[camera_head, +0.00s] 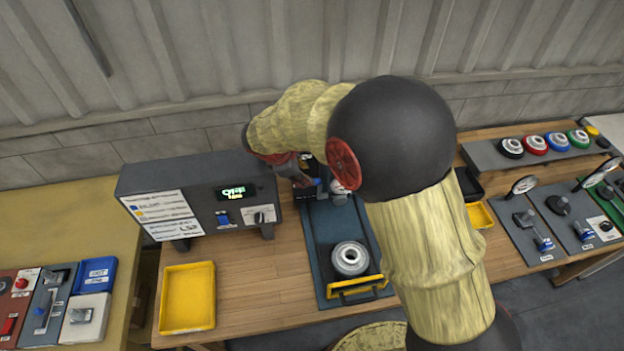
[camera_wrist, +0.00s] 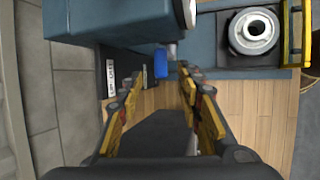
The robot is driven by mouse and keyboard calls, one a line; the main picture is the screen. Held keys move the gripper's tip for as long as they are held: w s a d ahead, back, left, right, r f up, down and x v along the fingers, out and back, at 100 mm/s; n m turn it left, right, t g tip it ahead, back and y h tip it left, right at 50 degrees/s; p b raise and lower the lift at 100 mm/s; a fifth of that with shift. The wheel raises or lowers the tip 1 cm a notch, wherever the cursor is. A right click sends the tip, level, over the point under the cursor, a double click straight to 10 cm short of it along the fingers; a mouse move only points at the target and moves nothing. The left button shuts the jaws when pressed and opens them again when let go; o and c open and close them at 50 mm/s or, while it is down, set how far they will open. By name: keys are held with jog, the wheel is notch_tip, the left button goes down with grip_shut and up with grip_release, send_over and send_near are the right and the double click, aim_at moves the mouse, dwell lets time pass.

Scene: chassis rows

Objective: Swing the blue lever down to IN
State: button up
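The blue lever (camera_wrist: 161,65) shows its blue end in the wrist view, near the top middle, beside a dark panel. A small blue patch that looks like the same lever shows in the head view (camera_head: 317,182). My gripper (camera_wrist: 161,77) is open. Its two yellow-and-dark fingers stand on either side of the lever's blue end in the picture, and I see no contact. A white label (camera_wrist: 110,78) with small lettering lies left of the lever. In the head view my gripper (camera_head: 301,178) is at the fixture's back end, and my arm hides part of it.
A dark control box (camera_head: 192,182) stands to the left, close to my gripper. A yellow tray (camera_head: 188,297) sits on the wooden table.

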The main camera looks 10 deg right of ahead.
jog(key=x, duration=0.7)
jog(key=shift+f, duration=0.1)
jog(key=shift+c, duration=0.6)
jog(key=c, duration=0.8)
grip_shut()
